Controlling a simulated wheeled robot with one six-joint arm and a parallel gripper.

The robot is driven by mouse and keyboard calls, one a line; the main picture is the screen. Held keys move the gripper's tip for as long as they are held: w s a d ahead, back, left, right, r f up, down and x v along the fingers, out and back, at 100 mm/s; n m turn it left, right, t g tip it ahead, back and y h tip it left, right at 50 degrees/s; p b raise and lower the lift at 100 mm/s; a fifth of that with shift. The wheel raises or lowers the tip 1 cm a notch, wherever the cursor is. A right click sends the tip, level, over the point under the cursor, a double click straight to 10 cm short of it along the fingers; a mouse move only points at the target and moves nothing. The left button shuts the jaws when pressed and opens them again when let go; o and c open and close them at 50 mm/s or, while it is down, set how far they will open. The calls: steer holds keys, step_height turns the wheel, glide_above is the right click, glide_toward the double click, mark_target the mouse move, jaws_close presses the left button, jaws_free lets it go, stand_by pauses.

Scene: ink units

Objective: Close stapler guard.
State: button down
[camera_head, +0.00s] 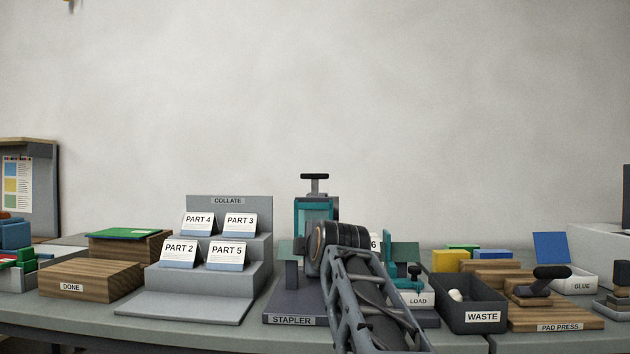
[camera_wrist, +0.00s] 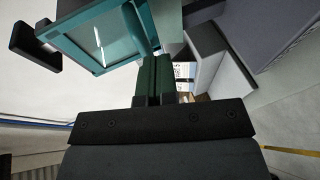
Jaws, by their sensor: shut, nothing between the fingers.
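The stapler (camera_head: 292,320) stands on the bench at the middle of the head view, with a dark grey base. Its guard (camera_head: 316,206) is a teal frame with a clear window, standing high above the base. A black T-shaped handle (camera_head: 314,177) shows above the frame. In the wrist view the guard (camera_wrist: 98,42) is at upper left, with the black handle (camera_wrist: 35,45) beyond it. My gripper (camera_wrist: 154,62) is shut and empty, its dark green fingers close beside the teal frame; I cannot tell whether they touch. In the head view my wrist hides the gripper and much of the stapler.
The grey COLLATE steps (camera_head: 253,280) with several part cards stand left of the stapler. A LOAD stand (camera_head: 418,300), a dark WASTE bin (camera_head: 470,306) and a wooden PAD PRESS (camera_head: 560,316) are to the right. The wooden DONE block (camera_head: 92,277) is farther left.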

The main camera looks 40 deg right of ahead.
steer(key=shift+w+d+f, duration=0.2)
stand_by(0.3)
stand_by(0.3)
